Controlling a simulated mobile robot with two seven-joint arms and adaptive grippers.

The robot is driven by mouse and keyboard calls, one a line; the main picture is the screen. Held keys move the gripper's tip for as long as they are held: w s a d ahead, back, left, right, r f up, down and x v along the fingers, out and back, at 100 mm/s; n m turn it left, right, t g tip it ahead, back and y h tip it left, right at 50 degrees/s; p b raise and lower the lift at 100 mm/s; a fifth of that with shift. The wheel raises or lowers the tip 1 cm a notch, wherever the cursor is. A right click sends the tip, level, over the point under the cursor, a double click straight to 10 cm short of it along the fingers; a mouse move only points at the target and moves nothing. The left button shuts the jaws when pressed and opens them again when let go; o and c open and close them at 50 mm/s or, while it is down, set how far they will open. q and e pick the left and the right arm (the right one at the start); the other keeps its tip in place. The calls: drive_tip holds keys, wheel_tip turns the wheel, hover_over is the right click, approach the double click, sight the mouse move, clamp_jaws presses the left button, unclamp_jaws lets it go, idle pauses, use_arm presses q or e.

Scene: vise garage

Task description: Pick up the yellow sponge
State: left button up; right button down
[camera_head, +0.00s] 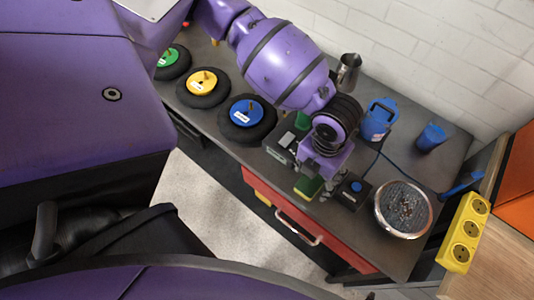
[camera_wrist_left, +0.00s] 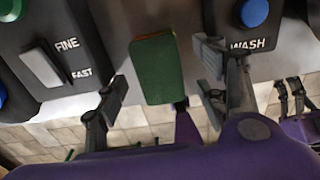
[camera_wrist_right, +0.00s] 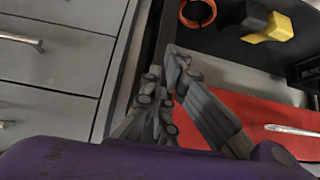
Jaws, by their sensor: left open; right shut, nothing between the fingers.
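The sponge (camera_head: 308,187) lies at the front edge of the grey workbench, its green scouring face up and a thin yellow side showing in the head view. In the head view my left gripper (camera_head: 318,176) is just above and beside the sponge. My right gripper (camera_wrist_right: 167,76) is shut and empty, away from the sponge.
A black box with a blue button (camera_head: 352,190) sits right of the sponge, a grey switch box (camera_head: 286,143) left. A round metal dish (camera_head: 403,208), blue jug (camera_head: 378,118) and blue cup (camera_head: 430,137) stand farther right. A red drawer front (camera_head: 335,240) is below.

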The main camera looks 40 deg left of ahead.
sight(311, 181)
use_arm(q)
drive_tip(key=f, duration=0.3)
drive_tip(key=shift+s+a, duration=0.15)
drive_tip(key=shift+s, duration=0.1)
drive_tip(key=shift+r, duration=0.1)
drive_tip(key=c, duration=0.8)
wheel_tip(311, 181, up, 10)
drive_tip(key=shift+w+r, duration=0.15)
